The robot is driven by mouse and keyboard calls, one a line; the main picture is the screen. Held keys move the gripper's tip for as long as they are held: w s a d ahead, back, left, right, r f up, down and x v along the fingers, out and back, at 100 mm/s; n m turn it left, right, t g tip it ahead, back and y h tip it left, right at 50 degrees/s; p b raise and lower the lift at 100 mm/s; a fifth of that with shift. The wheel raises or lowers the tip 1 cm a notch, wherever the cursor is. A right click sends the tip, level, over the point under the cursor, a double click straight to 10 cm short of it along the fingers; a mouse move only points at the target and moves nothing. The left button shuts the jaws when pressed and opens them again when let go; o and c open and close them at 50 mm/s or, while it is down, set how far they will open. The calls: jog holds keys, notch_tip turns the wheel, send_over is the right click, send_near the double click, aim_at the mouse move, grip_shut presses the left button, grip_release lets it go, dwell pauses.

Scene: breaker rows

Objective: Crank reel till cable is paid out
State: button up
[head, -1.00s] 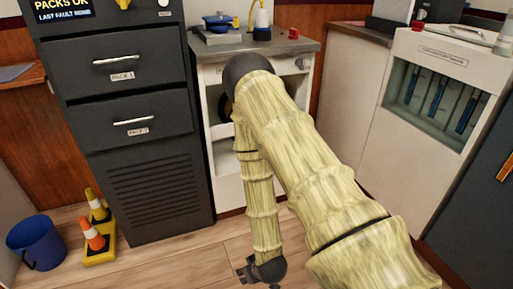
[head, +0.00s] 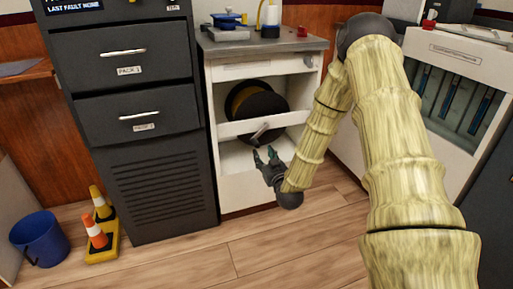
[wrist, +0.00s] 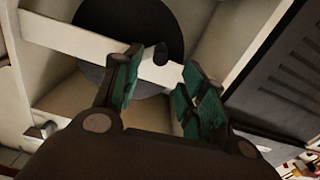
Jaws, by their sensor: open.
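The reel (head: 262,103), a dark drum with a yellowish edge, sits in the open upper bay of the white cabinet (head: 240,190). A small grey crank handle (head: 260,134) sticks out in front of the cabinet's crossbar. My gripper (head: 264,153) is open and empty just below the crank handle, apart from it in the head view. In the wrist view my gripper (wrist: 158,66) has its green-padded fingers spread towards the crossbar (wrist: 85,42), with the dark reel (wrist: 112,22) behind. A small dark piece (wrist: 160,54) shows between the fingertips, probably the handle. The cable cannot be made out.
A dark drawer cabinet (head: 130,125) stands close on the left. Traffic cones (head: 98,228) and a blue bucket (head: 38,238) are on the floor at left. A white unit (head: 455,55) stands at right. The floor in front is clear.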

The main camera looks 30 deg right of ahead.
aim_at(258, 146)
jog(key=b+x, duration=0.2)
jog(key=x, duration=0.6)
jog(key=shift+w+b, duration=0.15)
jog(key=shift+b, duration=0.25)
grip_shut()
